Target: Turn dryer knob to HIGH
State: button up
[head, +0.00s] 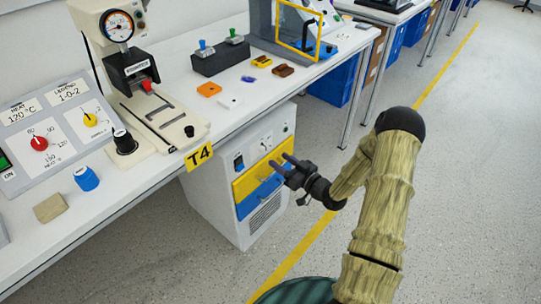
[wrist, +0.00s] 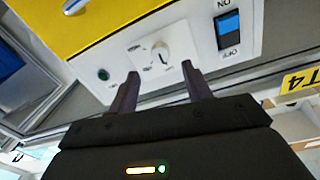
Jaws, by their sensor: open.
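The dryer is a white cabinet (head: 215,190) under the bench, with a yellow drawer front and a blue one. Its knob (wrist: 159,54) is white with a dark pointer mark, on a pale plate with small labels I cannot read. The knob also shows small in the head view (head: 266,143). The wrist view is upside down, judging by the switch lettering. My gripper (head: 281,162) is open and empty in front of the cabinet. In the wrist view its fingertips (wrist: 160,72) point toward the knob, one to each side; I see no contact.
A blue ON/OFF switch (wrist: 229,30) sits beside the knob plate, and a green button (wrist: 103,74) on its other side. The yellow drawer (head: 262,170) lies below the panel. The bench edge with the T4 tag (head: 199,156) overhangs above. The floor to the right is clear.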

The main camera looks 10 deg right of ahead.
aim_at(266, 151)
jog(key=x, duration=0.5)
jog(key=shift+w+a+b, duration=0.2)
jog(key=shift+w+b, duration=0.15)
jog(key=shift+b, duration=0.05)
jog(key=c, duration=1)
